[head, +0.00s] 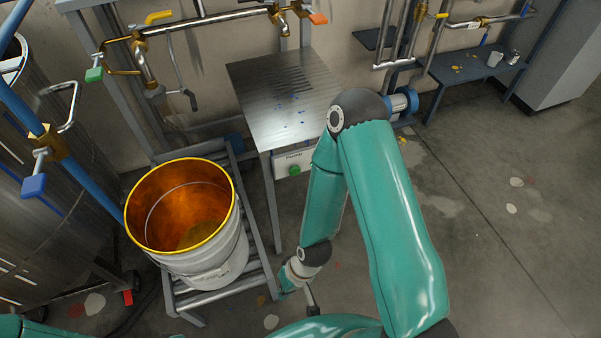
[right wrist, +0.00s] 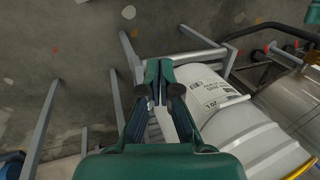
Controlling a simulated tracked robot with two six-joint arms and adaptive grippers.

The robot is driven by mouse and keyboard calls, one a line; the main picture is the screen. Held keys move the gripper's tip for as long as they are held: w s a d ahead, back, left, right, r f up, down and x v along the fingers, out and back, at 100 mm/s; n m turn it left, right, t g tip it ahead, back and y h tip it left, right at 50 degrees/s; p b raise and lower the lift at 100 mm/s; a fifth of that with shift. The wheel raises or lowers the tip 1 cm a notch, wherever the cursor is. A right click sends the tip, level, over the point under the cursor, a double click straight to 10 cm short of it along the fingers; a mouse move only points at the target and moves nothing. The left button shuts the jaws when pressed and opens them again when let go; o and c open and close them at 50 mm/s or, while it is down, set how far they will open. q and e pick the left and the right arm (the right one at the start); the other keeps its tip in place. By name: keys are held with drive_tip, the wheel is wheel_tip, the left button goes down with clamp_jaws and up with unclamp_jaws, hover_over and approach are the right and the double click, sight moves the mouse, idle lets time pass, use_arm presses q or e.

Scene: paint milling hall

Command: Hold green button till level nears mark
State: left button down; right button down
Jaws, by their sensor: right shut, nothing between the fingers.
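The green button (head: 295,170) sits on a pale control box (head: 283,161) under the edge of a metal table. A white bucket (head: 215,268) with a yellow rim stands open on a roller stand to the left. Its inside is orange, with a thin pale curved line on the wall and a darker yellow-brown patch at the bottom. My right gripper (head: 284,290) is low, below the button and right of the bucket, apart from the button. In the right wrist view its fingers (right wrist: 158,68) are shut and empty, with the bucket (right wrist: 235,125) beside them. My left gripper is out of view.
The metal table (head: 285,95) stands above the button box. The roller stand (head: 262,245) borders the right arm's space. Pipes with a green-handled valve (head: 94,74) and an orange-handled valve (head: 317,18) run along the wall. The floor at the right is mostly clear.

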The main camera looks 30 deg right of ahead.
drive_tip(key=w+d+n+t+b, duration=0.5)
drive_tip(key=w+d+n+b, duration=0.5)
drive_tip(key=w+n+b, duration=0.15)
drive_tip(key=w+d+r+n+t+h+b, duration=0.2)
drive_tip(key=d+r+n+t+b, duration=0.2)
drive_tip(key=n, duration=0.9)
drive_tip(key=d+r+b, duration=0.2)
drive_tip(key=d+b, duration=0.1)
drive_tip(key=d, duration=0.1)
drive_tip(key=shift+w+d, duration=0.2)
drive_tip(key=shift+w, duration=0.2)
drive_tip(key=shift+r, duration=0.1)
